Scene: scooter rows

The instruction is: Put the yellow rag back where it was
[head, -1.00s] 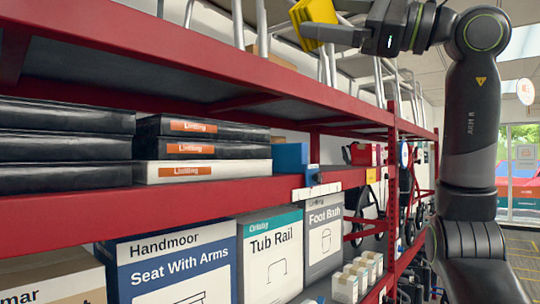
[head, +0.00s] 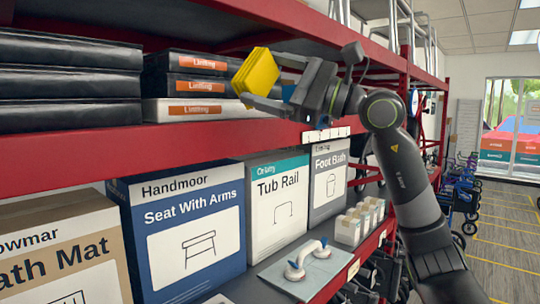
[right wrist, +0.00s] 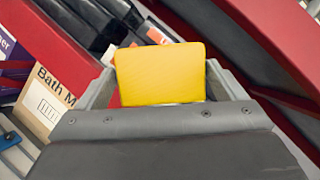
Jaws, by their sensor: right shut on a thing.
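The yellow rag (head: 255,76) is a flat, folded yellow square. My right gripper (head: 266,87) is shut on it and holds it up in front of the middle shelf (head: 225,142), at the right end of a stack of Lintling boxes (head: 195,87). In the right wrist view the rag (right wrist: 160,75) sits between the two fingers, its flat face showing. I cannot tell whether the rag touches the boxes. The gripper hides the shelf behind it. My left gripper is not in view.
Dark flat boxes (head: 62,88) fill the left of the middle shelf. Below stand the Bath Mat (head: 68,255), Seat With Arms (head: 190,235), Tub Rail (head: 277,205) and Foot Bath (head: 328,180) boxes. A suction handle (head: 305,260) lies in front. The aisle floor (head: 500,235) is open at right.

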